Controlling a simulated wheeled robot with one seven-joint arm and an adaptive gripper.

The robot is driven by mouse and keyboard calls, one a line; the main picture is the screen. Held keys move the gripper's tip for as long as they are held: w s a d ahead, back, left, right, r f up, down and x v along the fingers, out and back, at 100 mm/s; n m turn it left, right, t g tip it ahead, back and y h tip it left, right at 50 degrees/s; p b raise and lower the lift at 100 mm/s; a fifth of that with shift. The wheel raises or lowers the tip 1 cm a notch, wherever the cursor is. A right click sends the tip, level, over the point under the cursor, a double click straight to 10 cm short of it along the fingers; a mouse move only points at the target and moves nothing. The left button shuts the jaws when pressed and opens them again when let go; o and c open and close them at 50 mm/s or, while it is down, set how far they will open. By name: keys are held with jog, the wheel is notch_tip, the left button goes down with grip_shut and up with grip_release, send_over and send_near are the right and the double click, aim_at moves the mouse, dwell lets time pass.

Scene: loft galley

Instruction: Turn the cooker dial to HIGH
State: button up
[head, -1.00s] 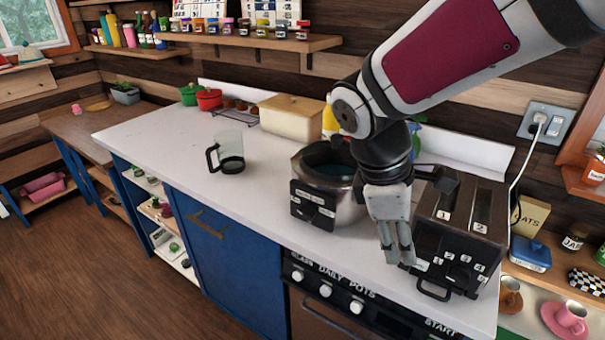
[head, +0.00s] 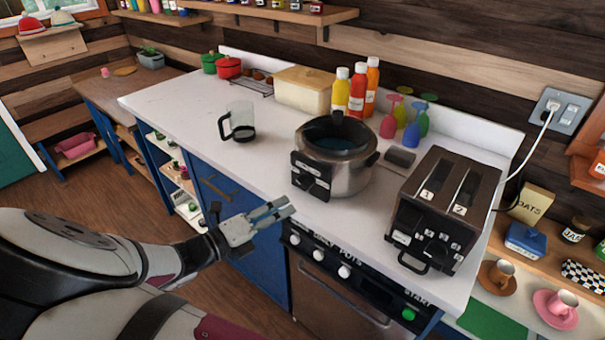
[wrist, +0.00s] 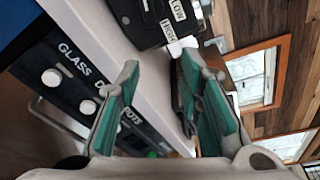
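The cooker (head: 345,180) is a round silver pot with a black rim, standing on the white counter. Its black control panel (head: 311,178) faces the front, with the dial on it; the dial's setting is too small to read in the head view. In the wrist view the panel (wrist: 135,22) shows at the top, with HIGH and LOW labels beside each other; where the dial points is not clear. My gripper (head: 286,207) is in front of and below the panel, near the counter's front edge. In the wrist view its fingers (wrist: 160,62) are spread apart with nothing between them.
A black toaster (head: 445,205) stands right of the cooker. An oven front with white knobs (head: 344,271) and a green START button (head: 408,314) lies below the counter edge. A glass jug (head: 240,122) stands left; sauce bottles (head: 357,92) stand behind.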

aim_at(302, 185)
jog(key=a+f+n+t+y, duration=0.1)
jog(key=a+n+t, duration=0.2)
jog(key=a+n, duration=0.1)
jog(key=p+x, duration=0.1)
jog(key=x, duration=0.5)
jog(key=p+x, duration=0.1)
jog(key=x, duration=0.6)
jog(key=shift+s+d+f, duration=0.15)
jog(key=shift+d+f, duration=0.1)
jog(key=shift+c, duration=0.5)
grip_shut()
